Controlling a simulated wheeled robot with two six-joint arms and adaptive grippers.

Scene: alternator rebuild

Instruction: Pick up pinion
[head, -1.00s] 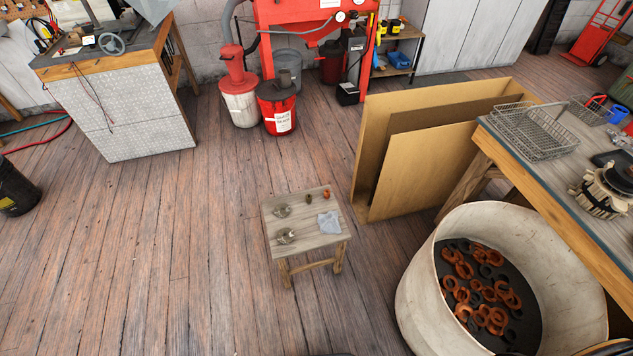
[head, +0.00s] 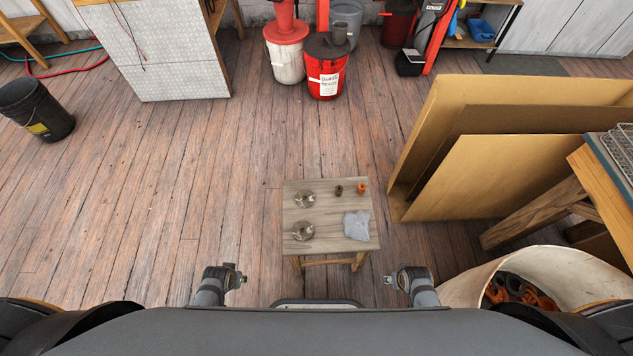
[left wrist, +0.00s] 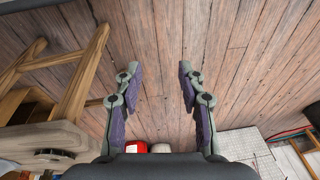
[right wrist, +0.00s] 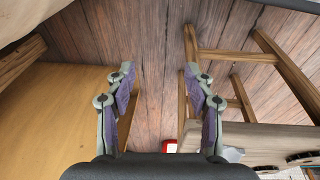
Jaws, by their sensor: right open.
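A small wooden stool (head: 330,248) stands ahead of me. On its top are two grey metal parts (head: 304,198) (head: 303,231) at left, a small dark piece (head: 339,190) and a small orange piece (head: 361,188) at the back. They are too small to tell for certain which is the pinion. My left gripper (head: 238,277) and right gripper (head: 391,281) are on the near side of the stool, left and right of it, touching nothing. Both show open and empty in their wrist views, left (left wrist: 160,72) and right (right wrist: 158,70).
A grey cloth (head: 356,225) lies on the stool's right side. Cardboard sheets (head: 520,175) lean at right, beside a workbench (head: 600,180). A large bin (head: 470,287) of rings stands at near right. The floor left of the stool is clear.

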